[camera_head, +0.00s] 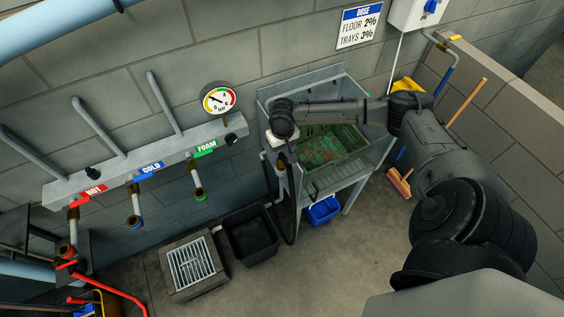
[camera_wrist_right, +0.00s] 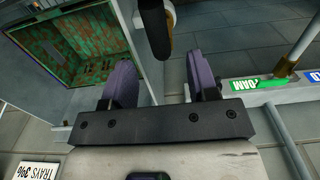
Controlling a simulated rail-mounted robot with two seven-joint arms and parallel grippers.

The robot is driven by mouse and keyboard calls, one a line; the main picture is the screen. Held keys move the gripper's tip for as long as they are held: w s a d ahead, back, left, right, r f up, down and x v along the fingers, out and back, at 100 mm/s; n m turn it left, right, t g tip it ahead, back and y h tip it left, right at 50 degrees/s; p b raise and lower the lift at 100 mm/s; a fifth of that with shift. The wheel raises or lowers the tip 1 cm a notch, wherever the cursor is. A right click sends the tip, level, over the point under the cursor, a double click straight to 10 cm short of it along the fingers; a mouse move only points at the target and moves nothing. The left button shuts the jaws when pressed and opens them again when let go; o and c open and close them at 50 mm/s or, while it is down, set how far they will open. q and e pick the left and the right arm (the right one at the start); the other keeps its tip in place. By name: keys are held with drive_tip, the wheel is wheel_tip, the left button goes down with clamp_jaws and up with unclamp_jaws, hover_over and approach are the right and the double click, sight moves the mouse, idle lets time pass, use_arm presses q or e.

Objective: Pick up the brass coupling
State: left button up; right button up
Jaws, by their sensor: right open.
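My right gripper (camera_head: 281,152) is at the left edge of the sink, partly hidden by its own wrist. In the right wrist view its two purple-grey fingers (camera_wrist_right: 162,82) stand apart with nothing between them. A black hose end with a brass-tan edge (camera_wrist_right: 168,22) is just beyond the fingertips, near the gap's middle; it may be the brass coupling, but I cannot tell for sure. In the head view a dark hose (camera_head: 293,215) hangs in a loop below the gripper. My left gripper is not in view.
The sink (camera_head: 345,190) holds a green crate (camera_head: 330,150). The wall manifold (camera_head: 150,160) has HOT, COLD and FOAM outlets with brass-coloured ends. A black tub (camera_head: 250,235), a floor drain (camera_head: 190,265) and a blue bin (camera_head: 322,210) are below. A broom (camera_head: 400,182) leans at right.

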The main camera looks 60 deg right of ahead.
sight(282, 155)
drive_tip(key=shift+w+f+p, duration=0.15)
drive_tip(key=shift+f+p, duration=0.35)
drive_tip(key=shift+f, duration=2)
drive_tip(key=shift+c, duration=0.3)
drive_tip(key=c, duration=0.9)
drive_tip(key=shift+c, duration=0.2)
drive_tip(key=shift+r, duration=0.15)
